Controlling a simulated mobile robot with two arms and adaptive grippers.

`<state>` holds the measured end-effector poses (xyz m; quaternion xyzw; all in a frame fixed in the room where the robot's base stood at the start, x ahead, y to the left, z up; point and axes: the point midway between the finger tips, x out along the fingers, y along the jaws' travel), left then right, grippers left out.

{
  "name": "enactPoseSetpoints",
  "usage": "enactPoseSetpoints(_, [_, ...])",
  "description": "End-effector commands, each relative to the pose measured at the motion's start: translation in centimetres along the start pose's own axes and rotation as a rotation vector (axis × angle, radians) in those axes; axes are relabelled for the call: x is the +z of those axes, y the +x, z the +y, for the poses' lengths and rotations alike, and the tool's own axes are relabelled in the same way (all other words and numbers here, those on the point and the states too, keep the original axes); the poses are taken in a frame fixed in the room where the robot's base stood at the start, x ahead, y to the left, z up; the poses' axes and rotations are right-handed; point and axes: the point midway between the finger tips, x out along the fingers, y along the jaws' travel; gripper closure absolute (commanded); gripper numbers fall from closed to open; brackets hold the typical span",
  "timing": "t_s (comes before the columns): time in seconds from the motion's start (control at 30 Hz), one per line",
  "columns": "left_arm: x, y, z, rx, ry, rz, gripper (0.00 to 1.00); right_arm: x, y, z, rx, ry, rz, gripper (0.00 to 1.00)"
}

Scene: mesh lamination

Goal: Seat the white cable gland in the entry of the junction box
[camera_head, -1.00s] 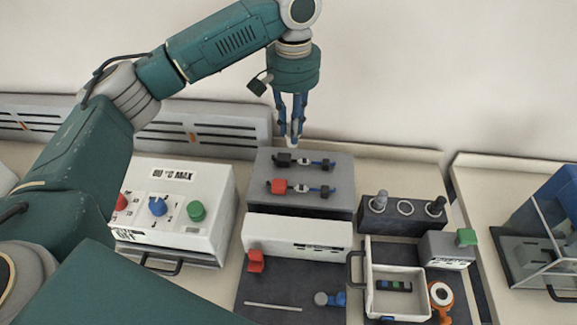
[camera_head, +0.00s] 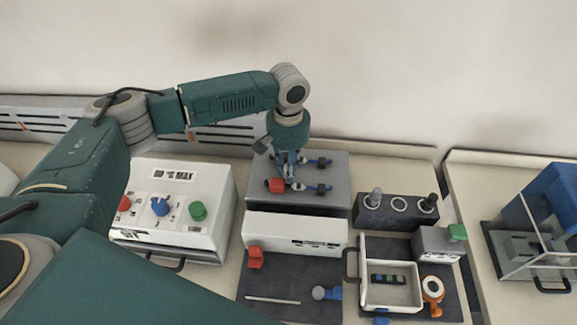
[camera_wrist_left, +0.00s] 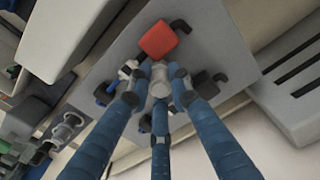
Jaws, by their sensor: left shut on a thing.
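My left gripper (camera_head: 290,184) points down over the grey box (camera_head: 335,168) at the back. In the left wrist view, its fingers (camera_wrist_left: 158,84) are shut on a pale, short cylinder (camera_wrist_left: 158,76), which looks like the white cable gland. The gripper hides most of it in the head view. A red block (camera_head: 276,185) is fixed on the grey box beside the fingertips; it also shows in the left wrist view (camera_wrist_left: 158,40). I cannot tell for sure whether this grey box is the junction box, whether the gland touches it, or where its entry is.
A dark rack (camera_head: 384,217) with a grey fitting, a black fitting and pale rings stands to the right. A white control box (camera_head: 180,236) stands at left. A white tray (camera_head: 390,300), red part (camera_head: 255,257) and orange ring (camera_head: 432,288) lie in front.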

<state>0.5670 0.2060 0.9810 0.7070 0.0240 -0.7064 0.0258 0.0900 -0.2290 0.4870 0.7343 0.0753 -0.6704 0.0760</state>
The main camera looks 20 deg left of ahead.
Motion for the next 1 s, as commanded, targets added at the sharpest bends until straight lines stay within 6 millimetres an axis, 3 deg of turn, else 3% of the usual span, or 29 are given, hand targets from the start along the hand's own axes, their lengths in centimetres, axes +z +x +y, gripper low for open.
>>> enactPoseSetpoints(0.23, [0.1,0.3,0.1,0.0,0.0,-0.002,1.0,0.0,-0.1,0.0,0.0,0.0,0.0,0.6])
enactPoseSetpoints(0.27, [0.1,0.3,0.0,0.0,0.0,-0.002,0.77,0.0,-0.1,0.1,0.001,-0.001,0.0,0.6])
enactPoseSetpoints(0.33, [0.1,0.3,0.0,0.0,0.001,-0.001,0.63,0.0,-0.1,0.2,0.002,-0.001,0.0,0.6])
enactPoseSetpoints(0.73, [-0.1,-0.3,0.0,0.001,0.001,0.002,0.62,0.1,0.2,0.7,0.008,-0.002,0.0,0.6])
enactPoseSetpoints(0.87, [-0.1,-2.2,0.1,0.002,0.002,0.003,0.62,0.2,1.0,0.7,0.008,-0.002,0.0,0.6])
enactPoseSetpoints(1.0, [-0.1,-5.2,0.1,0.002,0.001,0.004,0.62,0.3,2.1,0.7,0.008,-0.001,0.0,0.6])
